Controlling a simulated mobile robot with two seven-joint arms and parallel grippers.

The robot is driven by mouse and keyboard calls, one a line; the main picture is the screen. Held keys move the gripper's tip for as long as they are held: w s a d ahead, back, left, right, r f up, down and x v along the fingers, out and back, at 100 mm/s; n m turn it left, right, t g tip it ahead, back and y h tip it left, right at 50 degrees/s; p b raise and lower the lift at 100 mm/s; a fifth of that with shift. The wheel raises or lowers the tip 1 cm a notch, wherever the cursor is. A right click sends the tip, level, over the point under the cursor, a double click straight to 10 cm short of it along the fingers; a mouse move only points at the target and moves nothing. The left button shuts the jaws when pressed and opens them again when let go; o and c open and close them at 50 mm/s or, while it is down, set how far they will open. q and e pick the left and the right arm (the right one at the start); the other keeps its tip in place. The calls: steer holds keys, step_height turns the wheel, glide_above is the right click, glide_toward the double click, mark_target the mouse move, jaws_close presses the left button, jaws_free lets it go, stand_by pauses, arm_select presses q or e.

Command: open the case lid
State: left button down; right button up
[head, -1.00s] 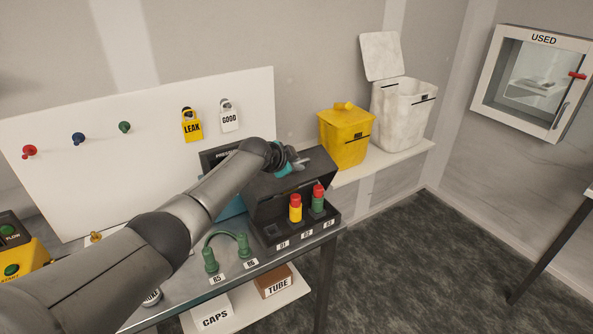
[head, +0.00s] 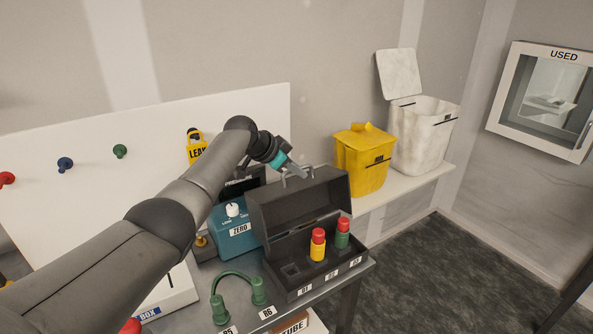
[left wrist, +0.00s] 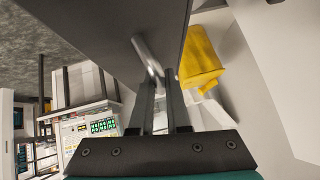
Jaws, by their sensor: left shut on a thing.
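The dark grey case (head: 285,282) stands at the right end of the bench. Its lid (head: 310,205) is raised and tilted back at the rear of the case, so the inside shows. My left gripper (head: 294,180) is at the lid's top edge, shut on the metal lid handle. In the left wrist view the handle (left wrist: 148,55) lies between the fingertips of my gripper (left wrist: 160,85), close against the dark lid panel (left wrist: 110,30). A red-and-yellow piece (head: 318,246) and a red-and-green piece (head: 342,234) stand upright in the case. My right gripper is not in view.
A blue ZERO box (head: 232,240) stands left of the case, and a green looped hose (head: 237,275) is in front. A yellow bin (head: 362,165) and a white open bin (head: 425,135) stand on the shelf behind right. My left arm crosses over the bench.

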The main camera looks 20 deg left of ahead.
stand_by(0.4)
arm_select(q)
steer(key=c, duration=0.9)
jaws_free()
steer(key=shift+a+r, duration=0.1)
steer(key=shift+v, duration=0.85)
steer(key=v, duration=1.3)
steer(key=shift+s+r, duration=0.15)
steer(key=shift+r, duration=0.05)
